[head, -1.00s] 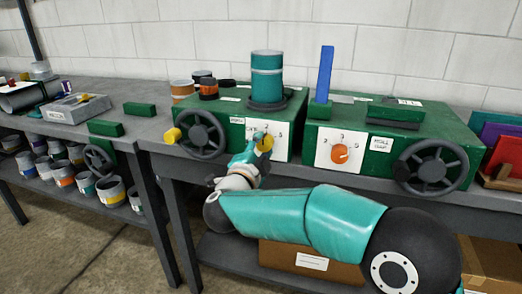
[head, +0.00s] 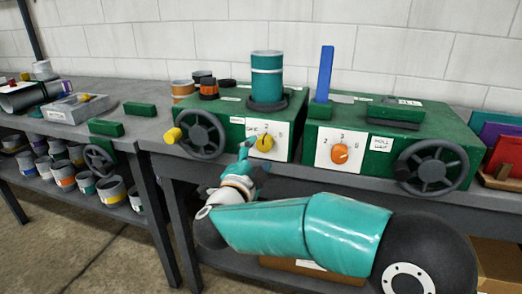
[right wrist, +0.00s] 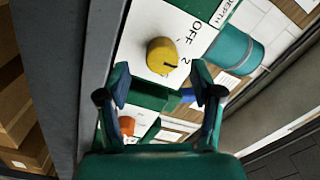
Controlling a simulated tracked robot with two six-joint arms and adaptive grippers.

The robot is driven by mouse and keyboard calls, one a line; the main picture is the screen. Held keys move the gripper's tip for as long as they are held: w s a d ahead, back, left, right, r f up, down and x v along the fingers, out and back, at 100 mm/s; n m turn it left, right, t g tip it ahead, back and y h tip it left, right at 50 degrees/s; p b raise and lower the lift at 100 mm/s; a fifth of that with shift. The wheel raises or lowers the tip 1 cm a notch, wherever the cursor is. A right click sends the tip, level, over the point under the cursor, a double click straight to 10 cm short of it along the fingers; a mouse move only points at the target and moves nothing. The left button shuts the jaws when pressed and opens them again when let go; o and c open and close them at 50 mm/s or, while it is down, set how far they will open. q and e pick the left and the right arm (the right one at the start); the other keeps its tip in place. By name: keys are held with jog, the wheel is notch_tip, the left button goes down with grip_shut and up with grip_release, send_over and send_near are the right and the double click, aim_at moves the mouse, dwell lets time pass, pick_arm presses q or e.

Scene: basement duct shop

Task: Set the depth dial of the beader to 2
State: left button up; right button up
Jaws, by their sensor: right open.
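The beader is the left green machine (head: 225,118) on the bench. Its white dial plate (head: 250,147) carries the yellow depth dial (head: 264,142), with OFF at the left and a 2 above. The dial also shows in the right wrist view (right wrist: 160,56), near DEPTH lettering. Its dark mark appears to point towards the 2. My right gripper (head: 248,164) is below and in front of the dial, apart from it. In the right wrist view its fingers (right wrist: 160,83) are spread and empty, with the dial beyond them. My left gripper is not in view.
A second green machine (head: 440,125) stands to the right, with an orange dial (head: 339,153) and a handwheel (head: 432,167). A handwheel (head: 203,134) with a yellow handle is left of the depth dial. A teal cylinder (head: 267,77) stands on the beader. Open space lies in front of the bench.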

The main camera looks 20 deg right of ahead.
jog(key=v, duration=0.8)
jog(key=shift+s, duration=0.15)
jog(key=shift+a+f, duration=0.1)
